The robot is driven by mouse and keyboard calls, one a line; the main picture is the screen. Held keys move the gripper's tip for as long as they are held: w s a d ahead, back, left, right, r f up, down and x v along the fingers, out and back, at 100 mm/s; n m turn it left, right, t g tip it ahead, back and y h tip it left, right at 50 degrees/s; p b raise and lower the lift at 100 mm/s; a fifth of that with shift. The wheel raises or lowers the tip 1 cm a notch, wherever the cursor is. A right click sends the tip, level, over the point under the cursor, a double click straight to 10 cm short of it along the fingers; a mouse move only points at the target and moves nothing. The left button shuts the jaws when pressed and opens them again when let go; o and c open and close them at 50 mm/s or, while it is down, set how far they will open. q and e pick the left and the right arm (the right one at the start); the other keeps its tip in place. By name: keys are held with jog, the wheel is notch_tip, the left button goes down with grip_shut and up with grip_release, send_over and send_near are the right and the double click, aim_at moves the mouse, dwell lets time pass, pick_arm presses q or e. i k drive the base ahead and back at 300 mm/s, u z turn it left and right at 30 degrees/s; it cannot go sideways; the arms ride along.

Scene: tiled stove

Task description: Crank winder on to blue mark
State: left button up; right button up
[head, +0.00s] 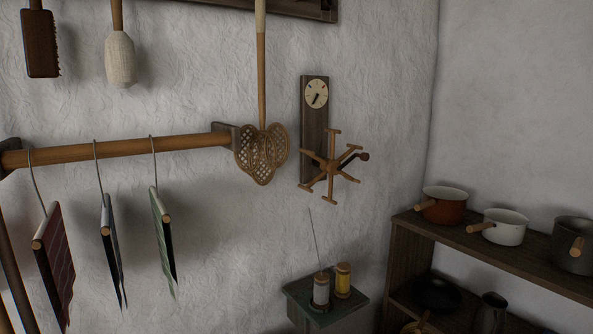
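The winder (331,167) is a wooden wheel of several spokes with short crossbars at their ends. It is mounted low on a dark upright board (313,134) on the white wall. A crank handle with a dark knob (362,157) sticks out to the right. Above the wheel is a round cream dial (316,93) with a dark pointer aimed down and slightly left. A small red mark shows at its upper right; a small dark mark at its upper left is too small to tell its colour. Neither gripper is in view.
Below, a small stand (326,300) holds a white spool (320,289), with a thin line rising from it, and a yellow spool (343,280). A wicker beater (261,154) hangs left of the winder. A shelf (480,248) with pots is right. Cloths hang from a rail (130,148).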

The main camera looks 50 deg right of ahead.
aim_at(331, 166)
jog(key=z, duration=3.3)
jog(key=i, duration=1.5)
jog(key=u, duration=2.8)
